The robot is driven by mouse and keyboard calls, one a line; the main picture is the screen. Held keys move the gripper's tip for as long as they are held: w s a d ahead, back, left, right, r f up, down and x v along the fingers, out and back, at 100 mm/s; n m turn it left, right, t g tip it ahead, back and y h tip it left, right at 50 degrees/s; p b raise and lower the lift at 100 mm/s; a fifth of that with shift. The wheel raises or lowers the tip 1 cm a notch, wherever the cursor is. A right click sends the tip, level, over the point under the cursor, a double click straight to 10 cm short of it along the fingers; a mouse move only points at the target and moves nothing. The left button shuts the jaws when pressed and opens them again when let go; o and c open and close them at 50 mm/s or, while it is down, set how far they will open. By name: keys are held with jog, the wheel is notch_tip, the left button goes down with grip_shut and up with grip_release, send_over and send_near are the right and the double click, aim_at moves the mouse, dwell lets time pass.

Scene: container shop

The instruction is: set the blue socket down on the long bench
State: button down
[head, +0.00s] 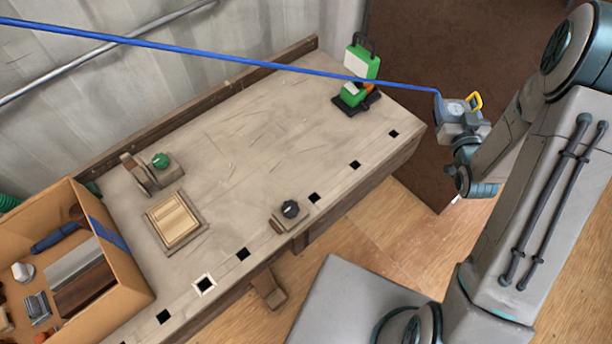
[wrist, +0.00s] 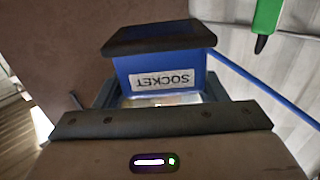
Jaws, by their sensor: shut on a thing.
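The blue socket (wrist: 163,65) fills the upper middle of the wrist view, with a dark top and an upside-down "SOCKET" label. My gripper (wrist: 158,98) is shut on it. In the head view my gripper (head: 461,128) holds the socket (head: 453,108) at the right, just past the bench's right end in the picture. A blue cable (head: 240,58) runs from the socket to the upper left. The long bench (head: 235,150) has a worn pale top with wide bare areas. The socket's underside is hidden.
A green tool (head: 357,75) on a dark base stands at the bench's far right corner. A wooden block (head: 174,220), a clamp with a green knob (head: 161,160) and a black knob (head: 290,209) sit further left. A cardboard box (head: 130,270) with tools is at lower left.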

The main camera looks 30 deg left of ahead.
jog(key=s+a+f+n+g+y+b, duration=0.1)
jog(key=s+a+n+g+y+b, duration=0.9)
jog(key=s+b, duration=0.4)
jog(key=shift+m, duration=0.6)
jog(key=w+a+f, duration=0.1)
jog(key=a+f, duration=0.1)
jog(key=a, duration=0.2)
jog(key=w+a+f+b, duration=0.1)
jog(key=a+f, duration=0.2)
jog(key=a, duration=0.1)
jog(key=w+a+f+b, duration=0.1)
jog(key=w+a+f, duration=0.1)
jog(key=a, duration=0.2)
jog(key=shift+w+f, duration=0.1)
jog(key=shift+f, duration=0.2)
jog(key=shift+f+b, duration=0.4)
jog(key=shift+f, duration=1.5)
jog(key=shift+f, duration=0.15)
jog(key=shift+c, duration=1.4)
grip_release()
jog(key=shift+f, duration=0.1)
